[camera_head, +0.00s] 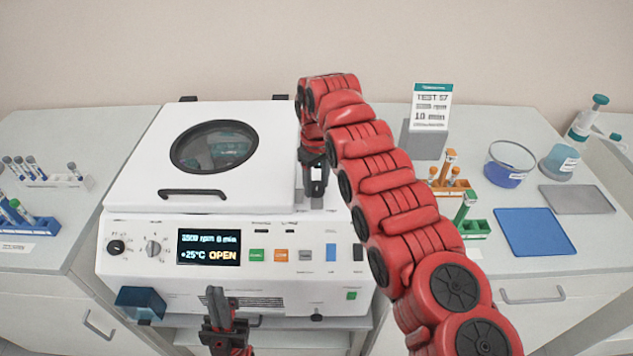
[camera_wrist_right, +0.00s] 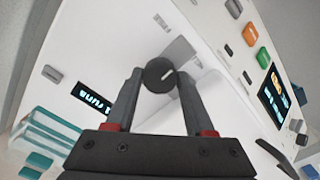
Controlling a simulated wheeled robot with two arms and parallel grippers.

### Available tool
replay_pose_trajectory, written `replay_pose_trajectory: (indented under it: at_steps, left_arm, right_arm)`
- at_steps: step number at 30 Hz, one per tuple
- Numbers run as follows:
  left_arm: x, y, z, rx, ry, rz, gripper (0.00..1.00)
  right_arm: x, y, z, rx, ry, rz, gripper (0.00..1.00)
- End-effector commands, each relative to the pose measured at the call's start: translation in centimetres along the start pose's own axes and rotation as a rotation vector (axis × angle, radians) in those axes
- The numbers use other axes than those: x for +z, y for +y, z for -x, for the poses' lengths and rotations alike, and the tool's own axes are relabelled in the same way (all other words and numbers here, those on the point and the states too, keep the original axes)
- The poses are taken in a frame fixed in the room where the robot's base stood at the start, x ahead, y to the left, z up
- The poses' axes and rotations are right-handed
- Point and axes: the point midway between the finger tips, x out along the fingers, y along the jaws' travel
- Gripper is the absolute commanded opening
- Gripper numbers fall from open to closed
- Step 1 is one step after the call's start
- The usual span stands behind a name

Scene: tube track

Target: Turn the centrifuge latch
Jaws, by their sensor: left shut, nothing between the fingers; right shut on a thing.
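The white centrifuge (camera_head: 215,225) stands on the bench with its lid (camera_head: 255,150) down. The lid has a round dark window and a black handle. The display (camera_head: 208,248) reads OPEN. The latch, a round black knob (camera_wrist_right: 160,75) with a short white mark, shows in the right wrist view. My right gripper (camera_wrist_right: 158,78) is shut on it, one fingertip on each side. In the head view my right gripper (camera_head: 317,188) is beside the lid's right edge, and the latch cannot be made out. My left gripper (camera_head: 217,298) is shut and empty, low before the front panel.
Tube racks stand at the left (camera_head: 60,181) and right (camera_head: 478,230). A glass beaker (camera_head: 507,165), a blue mat (camera_head: 535,232), a grey mat (camera_head: 577,199) and a bottle (camera_head: 558,163) are at the right. A sign (camera_head: 431,107) stands behind my right arm.

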Motion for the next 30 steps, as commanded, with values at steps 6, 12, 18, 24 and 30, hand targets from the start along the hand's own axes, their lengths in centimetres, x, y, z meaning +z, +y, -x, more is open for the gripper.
replay_pose_trajectory:
  at_steps: [6,12,18,24,30]
  left_arm:
    - [0.0,0.0,0.0,0.0,0.0,0.0,0.0]
    - [0.0,0.0,0.0,0.0,0.0,0.0,0.0]
    - [0.0,0.0,0.0,0.0,0.0,0.0,0.0]
    - [0.0,0.0,0.0,0.0,0.0,0.0,0.0]
    - [-0.1,0.0,-0.3,0.0,0.0,0.0,0.0]
  right_arm:
    - [0.0,0.0,0.0,0.001,0.001,0.003,0.0]
    - [0.0,0.0,0.0,0.001,0.001,0.003,0.66]
    - [0.0,0.0,0.0,0.0,0.001,0.002,0.84]
    - [0.0,0.0,0.1,0.0,0.0,0.002,0.84]
    - [-0.1,-0.1,1.9,0.002,0.002,0.004,0.84]
